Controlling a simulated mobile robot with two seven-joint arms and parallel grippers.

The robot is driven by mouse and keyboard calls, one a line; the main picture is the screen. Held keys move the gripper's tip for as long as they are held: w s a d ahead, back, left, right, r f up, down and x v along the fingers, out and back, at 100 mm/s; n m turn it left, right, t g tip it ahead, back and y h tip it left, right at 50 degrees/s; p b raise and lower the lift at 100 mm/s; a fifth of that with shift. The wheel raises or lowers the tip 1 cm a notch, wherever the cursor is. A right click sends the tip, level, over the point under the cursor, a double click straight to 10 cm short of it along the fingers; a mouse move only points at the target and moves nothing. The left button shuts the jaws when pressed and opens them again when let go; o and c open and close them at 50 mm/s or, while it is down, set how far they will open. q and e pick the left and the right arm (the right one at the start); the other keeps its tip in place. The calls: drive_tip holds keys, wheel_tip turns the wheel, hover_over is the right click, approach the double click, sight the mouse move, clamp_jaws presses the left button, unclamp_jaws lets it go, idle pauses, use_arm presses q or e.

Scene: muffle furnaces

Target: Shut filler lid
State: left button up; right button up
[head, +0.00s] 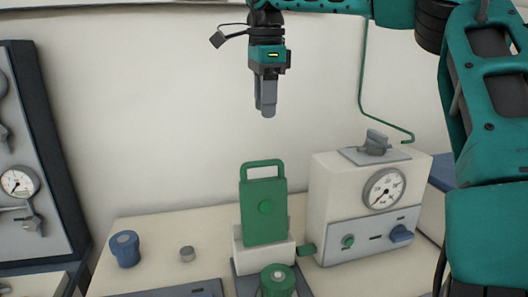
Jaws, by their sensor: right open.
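A green lid-like panel (264,212) with a loop handle on its top edge stands upright behind a round green knob or cap (278,280). A white block (242,256) sits at the panel's foot. I take the panel to be the filler lid, standing raised; its hinge cannot be made out. My right gripper (266,112) hangs pointing down, well above the handle, and touches nothing. It is open and empty, though its fingers overlap from this side. My left gripper is out of view.
A white box (335,215) with a dial gauge (384,189) and a blue knob stands right of the panel. A green pipe (362,80) runs down the wall. A gauge board (30,140) is far left.

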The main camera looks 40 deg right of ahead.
drive_tip(key=f, duration=0.4)
drive_tip(key=f+b, duration=0.1)
drive_tip(key=f, duration=0.6)
drive_tip(key=shift+w+d+f, duration=0.2)
drive_tip(key=shift+w+f, duration=0.05)
drive_tip(key=shift+f, duration=0.15)
clamp_jaws()
